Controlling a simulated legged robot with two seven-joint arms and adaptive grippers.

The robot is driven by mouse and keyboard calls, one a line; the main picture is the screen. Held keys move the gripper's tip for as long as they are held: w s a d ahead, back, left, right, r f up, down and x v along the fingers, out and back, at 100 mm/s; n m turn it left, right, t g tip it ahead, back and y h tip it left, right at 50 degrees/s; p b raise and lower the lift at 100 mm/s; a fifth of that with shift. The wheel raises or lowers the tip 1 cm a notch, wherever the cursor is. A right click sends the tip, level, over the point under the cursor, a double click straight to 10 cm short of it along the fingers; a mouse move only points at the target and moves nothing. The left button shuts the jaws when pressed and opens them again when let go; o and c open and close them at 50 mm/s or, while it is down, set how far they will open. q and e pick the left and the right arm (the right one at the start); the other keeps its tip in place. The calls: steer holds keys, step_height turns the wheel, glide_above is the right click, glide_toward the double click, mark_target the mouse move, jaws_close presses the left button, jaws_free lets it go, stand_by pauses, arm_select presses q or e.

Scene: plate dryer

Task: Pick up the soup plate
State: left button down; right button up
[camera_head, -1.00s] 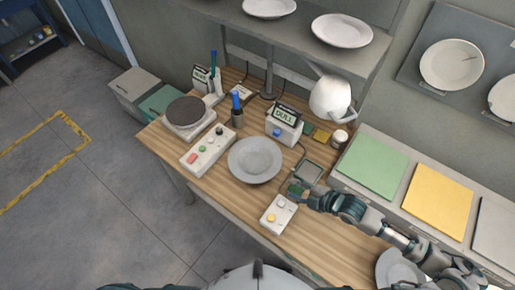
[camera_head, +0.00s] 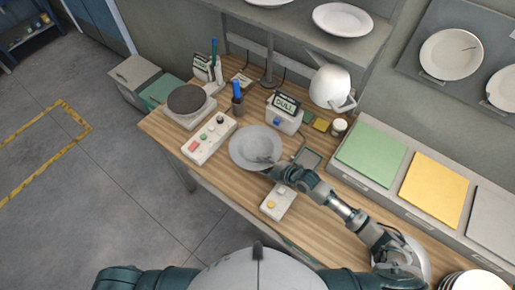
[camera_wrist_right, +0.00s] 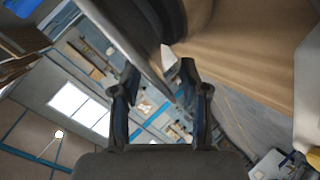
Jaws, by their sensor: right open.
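The grey soup plate (camera_head: 248,143) lies on the wooden table, in the middle of the head view. My right gripper (camera_head: 270,161) is at the plate's lower right rim, and its fingers overlap the rim in the picture. I cannot tell whether they touch it. In the right wrist view the two fingers of this gripper (camera_wrist_right: 157,98) stand apart, open. A grey slanted edge and a dark curved surface show beyond them; I cannot tell which part is the plate. My left gripper is out of view.
On the wooden table (camera_head: 225,183), a button box (camera_head: 209,140) and a round dark-topped device (camera_head: 187,101) stand left of the plate. A small button box (camera_head: 277,202) is just below my right gripper. A labelled device (camera_head: 284,118) and a white lamp (camera_head: 328,86) stand behind.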

mark_target(258, 164)
steer(key=shift+x, duration=1.25)
steer(key=shift+w+a, duration=0.15)
steer(key=shift+a, duration=0.5)
steer(key=c, duration=0.8)
steer(key=shift+d, duration=0.1)
jaws_close()
steer(key=shift+d, duration=0.3)
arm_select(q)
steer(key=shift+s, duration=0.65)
